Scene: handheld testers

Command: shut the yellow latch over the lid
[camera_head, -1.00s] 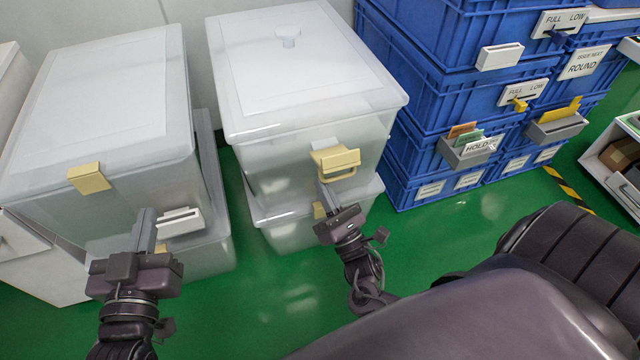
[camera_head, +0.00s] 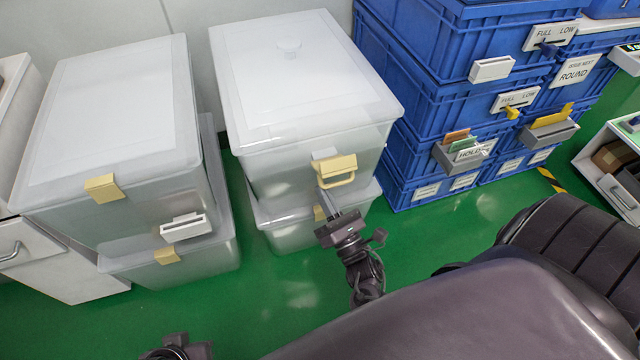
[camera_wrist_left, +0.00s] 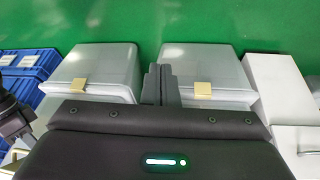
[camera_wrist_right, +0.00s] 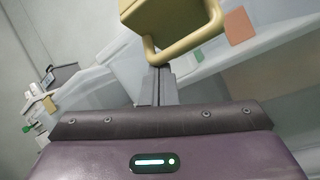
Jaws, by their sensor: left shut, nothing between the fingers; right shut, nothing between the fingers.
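The yellow latch (camera_head: 336,171) hangs at the front of the upper clear bin with a white lid (camera_head: 300,75). Its loop handle sticks outward, below the lid's front edge. My right gripper (camera_head: 327,194) is shut and empty just below the loop. In the right wrist view, its closed fingertips (camera_wrist_right: 158,72) lie close under the loop of the latch (camera_wrist_right: 186,42); I cannot tell if they touch. My left gripper (camera_wrist_left: 160,72) shows shut and empty in the left wrist view. In the head view only part of my left wrist shows at the bottom edge.
Blue crates (camera_head: 430,95) stand right. Green floor (camera_head: 270,300) is open in front.

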